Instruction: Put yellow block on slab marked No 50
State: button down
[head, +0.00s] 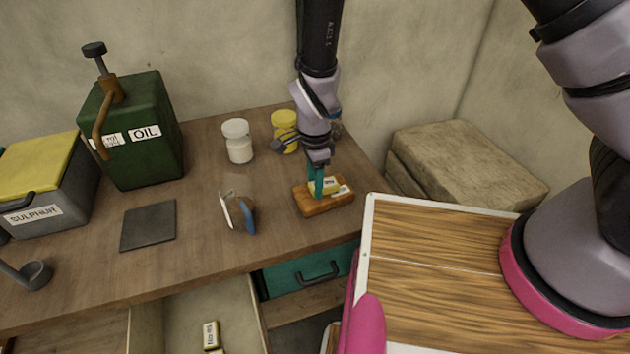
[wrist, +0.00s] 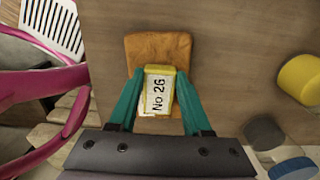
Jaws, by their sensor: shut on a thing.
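A small yellow block (wrist: 158,70) with a white label reading "No 26" is between the teal fingers of my gripper (wrist: 160,85) in the wrist view. My gripper (head: 317,183) is shut on this block. The block (head: 328,184) is right over an orange-brown slab (head: 312,207) near the table's right front edge; I cannot tell whether it touches. The slab also shows behind the block in the wrist view (wrist: 143,47). A white label (head: 341,191) sits at the slab's right end, too small to read. No slab reading "No 50" can be made out.
A white jar (head: 238,143) and a yellow jar (head: 285,128) stand behind the slab. A green oil can (head: 140,155) stands farther left. An open drawer (head: 180,320) holds another small labelled block (head: 211,335).

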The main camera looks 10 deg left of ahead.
jog(key=shift+c, duration=1.7)
grip_release()
notch_tip(320, 180, up, 12)
jog(key=w+d+r+n+y, duration=0.1)
jog(key=w+d+r, duration=0.2)
jog(key=d+r, duration=0.35)
jog(key=w+d+r+n+t+y, duration=0.1)
jog(key=w+d+r+y, duration=0.15)
jog(key=d+r, duration=0.4)
jog(key=w+d+r+n, duration=0.1)
jog(key=w+d+r, duration=0.3)
jog(key=r, duration=0.4)
jog(key=s+d+r+n+t, duration=0.1)
jog(key=s+d+r+t, duration=0.1)
jog(key=d, duration=0.4)
jog(key=s+d+r+n+t+h, duration=0.1)
jog(key=s+d+r+n+t, duration=0.1)
jog(key=s+d+r, duration=0.2)
jog(key=s+d+r+n+t, duration=0.1)
jog(key=s+d+r+t, duration=0.1)
jog(key=d+r, duration=0.4)
jog(key=shift+s+d+r+n, duration=0.3)
jog(key=shift+s+d+r, duration=0.1)
jog(key=shift+d, duration=1.45)
jog(key=shift+h, duration=0.25)
